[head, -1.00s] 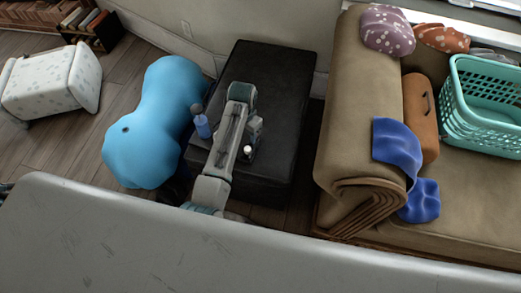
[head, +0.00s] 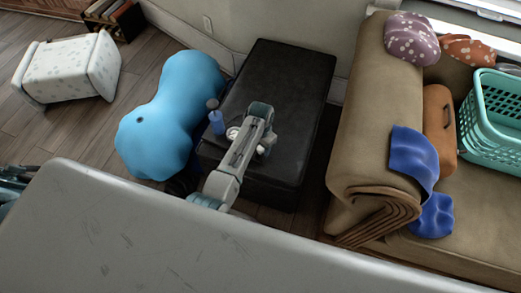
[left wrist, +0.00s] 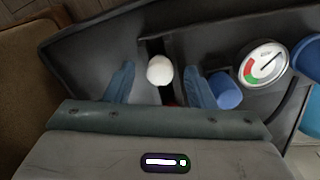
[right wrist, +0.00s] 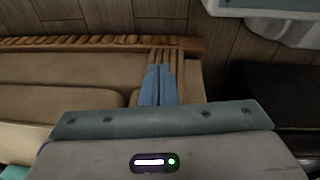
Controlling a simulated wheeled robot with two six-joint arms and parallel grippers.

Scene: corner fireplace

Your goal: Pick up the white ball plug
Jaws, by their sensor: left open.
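The white ball plug (left wrist: 160,70) shows in the left wrist view as a small round white thing above a dark slot on the black surface. My left gripper (left wrist: 158,76) is open, with one blue finger on each side of the ball and a visible gap to both. In the head view my left gripper (head: 267,143) is over the near part of the black ottoman (head: 288,75), and the arm mostly hides the plug. My right gripper (right wrist: 159,72) has its blue fingers together with nothing seen between them.
A pump's round gauge (left wrist: 264,62) and a blue cylinder (left wrist: 226,90) sit close to the right finger. A tan sofa (head: 360,130) with a teal basket (head: 490,125) is at right. The ottoman's far part is clear.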

